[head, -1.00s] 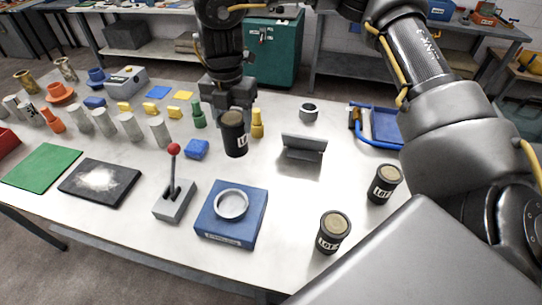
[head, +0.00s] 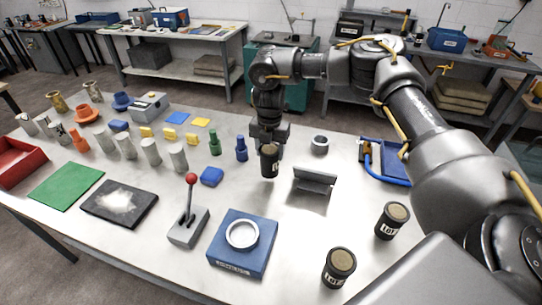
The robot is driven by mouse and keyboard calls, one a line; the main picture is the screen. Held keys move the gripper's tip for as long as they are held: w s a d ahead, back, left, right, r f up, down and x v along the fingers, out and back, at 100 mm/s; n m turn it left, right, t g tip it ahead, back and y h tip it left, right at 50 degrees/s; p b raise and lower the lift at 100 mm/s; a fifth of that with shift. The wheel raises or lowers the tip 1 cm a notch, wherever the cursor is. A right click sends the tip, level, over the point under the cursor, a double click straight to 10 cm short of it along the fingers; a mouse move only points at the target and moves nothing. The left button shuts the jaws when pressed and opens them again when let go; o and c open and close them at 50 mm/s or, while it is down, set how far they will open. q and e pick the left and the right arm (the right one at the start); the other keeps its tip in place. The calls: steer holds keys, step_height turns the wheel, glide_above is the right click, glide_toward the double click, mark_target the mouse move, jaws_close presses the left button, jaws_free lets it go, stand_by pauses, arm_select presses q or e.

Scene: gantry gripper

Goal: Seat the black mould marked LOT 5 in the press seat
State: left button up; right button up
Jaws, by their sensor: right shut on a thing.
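My right gripper (head: 268,140) is shut on a black mould (head: 269,161) and holds it upright, behind and above the blue press seat block. The mould's pale label is turned partly away, so its number cannot be read. The blue block (head: 228,262) has a pale round ring (head: 242,234) on top, which looks empty. Two more black mould cups stand at the right front: one (head: 340,270) near the front edge and one (head: 392,221) farther back. Both labels start with LOT; their numbers are unclear. My left gripper is not in view.
A grey lever box with a red knob (head: 191,179) stands left of the block. A grey angled stand (head: 314,181) is right of the held mould. A small blue block (head: 211,177), several cylinders and a dark dusty plate (head: 119,204) lie left. The table between stand and press block is clear.

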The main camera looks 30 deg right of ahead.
steer(key=shift+w+d+f, duration=0.1)
steer(key=shift+d+f, duration=0.05)
steer(key=shift+d, duration=0.05)
steer(key=f, duration=0.1)
steer(key=f+p, duration=0.1)
steer(key=f, duration=0.1)
steer(key=shift+w+d+f, duration=0.1)
steer(key=shift+w+d, duration=0.05)
steer(key=shift+d, duration=0.05)
steer(key=shift+f, duration=0.25)
steer(key=o, duration=1.3)
steer(key=shift+f, duration=0.15)
steer(key=shift+c, duration=0.2)
